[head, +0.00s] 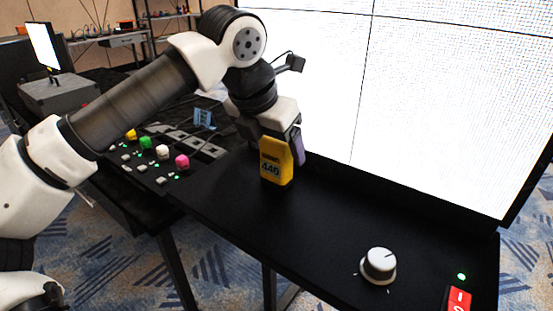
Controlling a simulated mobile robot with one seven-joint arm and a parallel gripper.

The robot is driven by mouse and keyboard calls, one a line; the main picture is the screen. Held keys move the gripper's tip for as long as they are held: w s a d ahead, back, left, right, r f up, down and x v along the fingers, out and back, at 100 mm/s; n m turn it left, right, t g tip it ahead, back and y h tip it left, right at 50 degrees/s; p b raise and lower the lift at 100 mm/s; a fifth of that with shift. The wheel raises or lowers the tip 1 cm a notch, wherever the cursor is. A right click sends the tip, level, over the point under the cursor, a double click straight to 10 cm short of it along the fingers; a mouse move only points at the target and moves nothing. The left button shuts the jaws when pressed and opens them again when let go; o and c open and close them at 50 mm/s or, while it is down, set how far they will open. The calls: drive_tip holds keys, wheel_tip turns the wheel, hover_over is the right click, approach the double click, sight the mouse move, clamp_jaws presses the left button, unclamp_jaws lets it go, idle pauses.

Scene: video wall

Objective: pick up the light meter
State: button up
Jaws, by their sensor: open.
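The light meter looks to be the yellow and dark device (277,165) with "440" on its face, upright on the black desk (330,215) in front of the video wall. My gripper (281,140) is open and points down right at the meter. The meter hides much of the fingers, so I cannot tell whether they are around it or just behind it. A purple-grey part (298,146) shows at the meter's right; I cannot tell what it belongs to.
A white knob (380,264) and a red switch (459,298) are on the desk at right front. A panel with coloured buttons (163,152) lies to the left. The bright video wall (420,100) rises close behind the desk. The desk between meter and knob is clear.

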drive_tip(key=shift+w+d+f, duration=0.15)
drive_tip(key=shift+w+f, duration=0.1)
drive_tip(key=shift+f, duration=0.4)
drive_tip(key=c, duration=1.2)
drive_tip(key=shift+c, duration=0.2)
drive_tip(key=shift+r, duration=0.2)
